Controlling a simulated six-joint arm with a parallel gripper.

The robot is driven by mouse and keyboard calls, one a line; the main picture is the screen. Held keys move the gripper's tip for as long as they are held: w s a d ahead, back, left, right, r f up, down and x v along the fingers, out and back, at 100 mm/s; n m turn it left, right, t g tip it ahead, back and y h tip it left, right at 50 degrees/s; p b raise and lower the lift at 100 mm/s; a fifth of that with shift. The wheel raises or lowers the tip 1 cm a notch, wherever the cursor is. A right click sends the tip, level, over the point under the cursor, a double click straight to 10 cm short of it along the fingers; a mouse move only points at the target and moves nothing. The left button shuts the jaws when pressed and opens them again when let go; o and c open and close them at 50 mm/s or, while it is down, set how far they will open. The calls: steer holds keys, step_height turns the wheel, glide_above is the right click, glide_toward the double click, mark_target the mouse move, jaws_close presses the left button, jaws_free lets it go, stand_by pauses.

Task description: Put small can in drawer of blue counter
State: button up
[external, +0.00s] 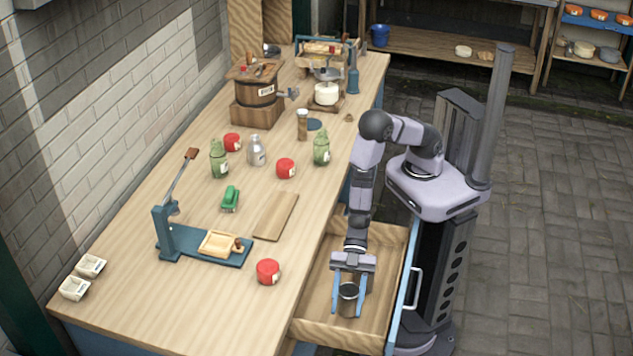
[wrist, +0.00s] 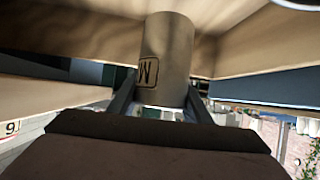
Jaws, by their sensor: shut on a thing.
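The small can (external: 348,300) is a grey metal cylinder, upright between the blue fingers of my gripper (external: 349,297). My gripper is shut on it and points down inside the open drawer (external: 318,308) of the blue counter (external: 110,340). In the wrist view the can (wrist: 166,60) shows a dark framed label with an M, and the gripper's fingers (wrist: 160,105) are on its two sides. I cannot tell whether the can's base touches the drawer floor. The drawer is pulled out toward my base and holds nothing else that I can see.
The drawer's blue front with a pale handle (external: 416,288) is close to my base. On the wooden counter top stand red tins (external: 268,271), green bottles (external: 321,148), a cutting board (external: 275,216) and a blue press (external: 190,240). The drawer floor around the can is clear.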

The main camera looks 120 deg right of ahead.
mark_target(346, 312)
steer(key=shift+f, duration=2.4)
steer(key=shift+f, duration=0.1)
steer(key=o, duration=1.1)
steer(key=shift+r, duration=0.2)
steer(key=shift+s+d, duration=0.15)
steer(key=shift+d, duration=0.1)
steer(key=b+v, duration=0.1)
steer(key=v, duration=1)
steer(key=shift+s+d+r, duration=0.1)
steer(key=shift+s+r, duration=0.05)
